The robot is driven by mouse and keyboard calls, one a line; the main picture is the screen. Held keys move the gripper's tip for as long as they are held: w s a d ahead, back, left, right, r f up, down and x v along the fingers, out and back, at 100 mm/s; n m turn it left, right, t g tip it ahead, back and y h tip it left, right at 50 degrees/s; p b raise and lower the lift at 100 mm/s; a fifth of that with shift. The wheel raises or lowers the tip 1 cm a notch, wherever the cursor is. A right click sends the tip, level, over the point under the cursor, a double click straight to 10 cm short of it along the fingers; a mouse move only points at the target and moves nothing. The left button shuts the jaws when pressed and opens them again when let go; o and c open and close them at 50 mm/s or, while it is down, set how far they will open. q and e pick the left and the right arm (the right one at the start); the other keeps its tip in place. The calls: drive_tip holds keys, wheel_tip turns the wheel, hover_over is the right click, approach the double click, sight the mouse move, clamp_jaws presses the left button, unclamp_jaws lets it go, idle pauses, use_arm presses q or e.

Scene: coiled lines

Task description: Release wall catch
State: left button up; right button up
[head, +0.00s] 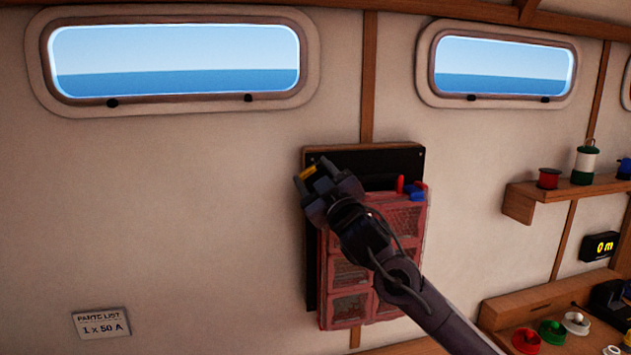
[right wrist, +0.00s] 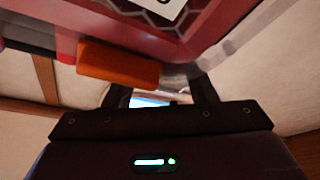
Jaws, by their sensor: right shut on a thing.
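A red mesh-fronted pocket rack (head: 348,272) hangs on a dark board (head: 350,160) with a wooden edge, on the cabin wall. My right gripper (head: 318,182) reaches across the rack to its upper left corner. A small yellow-orange catch (head: 307,172) shows at the fingertips; the right wrist view shows it as an orange tab (right wrist: 118,63) under the red rack edge. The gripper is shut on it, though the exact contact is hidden. Part of the rack is behind my arm. My left gripper is not in view.
Red (head: 400,184) and blue (head: 415,192) pieces stand at the rack's upper right. A wooden shelf (head: 518,205) with spools and a bench (head: 515,302) with coiled lines are at the right. The wall left of the rack is clear.

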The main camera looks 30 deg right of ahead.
drive_tip(key=m+h+b, duration=0.2)
drive_tip(key=m, duration=0.1)
drive_tip(key=m+b, duration=0.1)
drive_tip(key=m, duration=0.1)
drive_tip(key=shift+w+a+h, duration=0.1)
drive_tip(key=shift+a+h, duration=0.15)
drive_tip(key=shift+h, duration=0.15)
drive_tip(key=shift+r+m+h+b, duration=0.2)
drive_tip(key=shift+m+h+b, duration=0.2)
drive_tip(key=shift+m, duration=0.7)
drive_tip(key=shift+r+m+h+b, duration=0.2)
drive_tip(key=shift+m+h, duration=0.3)
drive_tip(key=shift+m, duration=0.6)
drive_tip(key=o, duration=1)
drive_tip(key=shift+c, duration=0.2)
drive_tip(key=shift+a, duration=0.1)
